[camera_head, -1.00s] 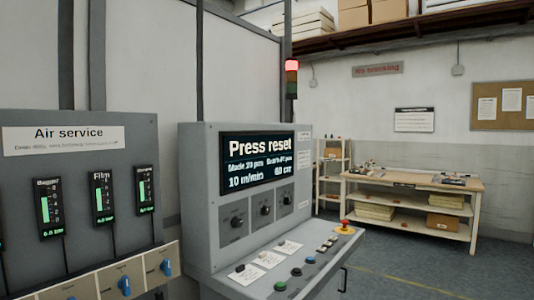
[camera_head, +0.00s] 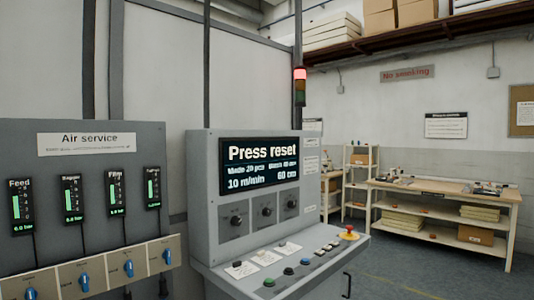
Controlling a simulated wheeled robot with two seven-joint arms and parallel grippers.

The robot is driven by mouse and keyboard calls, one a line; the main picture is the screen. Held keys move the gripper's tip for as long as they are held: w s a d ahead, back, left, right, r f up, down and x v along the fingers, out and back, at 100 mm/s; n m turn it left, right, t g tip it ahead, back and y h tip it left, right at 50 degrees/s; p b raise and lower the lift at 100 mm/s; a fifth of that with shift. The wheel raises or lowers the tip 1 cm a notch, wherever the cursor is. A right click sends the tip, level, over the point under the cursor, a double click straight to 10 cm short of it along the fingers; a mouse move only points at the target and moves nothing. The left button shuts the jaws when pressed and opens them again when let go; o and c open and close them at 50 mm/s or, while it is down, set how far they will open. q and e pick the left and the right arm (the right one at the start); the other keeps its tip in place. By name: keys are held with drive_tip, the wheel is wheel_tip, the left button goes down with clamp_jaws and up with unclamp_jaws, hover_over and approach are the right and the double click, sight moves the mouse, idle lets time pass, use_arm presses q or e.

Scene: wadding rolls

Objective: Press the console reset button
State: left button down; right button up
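The grey console (camera_head: 205,185) stands in the middle of the head view. Its screen (camera_head: 259,164) reads "Press reset", with "10 m/min" and "60 cm" below. Its sloped front panel carries a green button (camera_head: 269,282), a dark button (camera_head: 288,271), a blue button (camera_head: 304,261), several small switches (camera_head: 327,246) and a red emergency knob (camera_head: 348,232) on a yellow base. I cannot read which button is labelled reset. Three dark knobs (camera_head: 266,211) sit under the screen. Neither of my grippers is in view.
The air service panel (camera_head: 84,220) with several gauges and blue valves stands at the left. A signal tower (camera_head: 300,86) glows red behind the console. A wooden workbench (camera_head: 440,190) stands at the right back. Floor (camera_head: 400,275) between bench and console is clear.

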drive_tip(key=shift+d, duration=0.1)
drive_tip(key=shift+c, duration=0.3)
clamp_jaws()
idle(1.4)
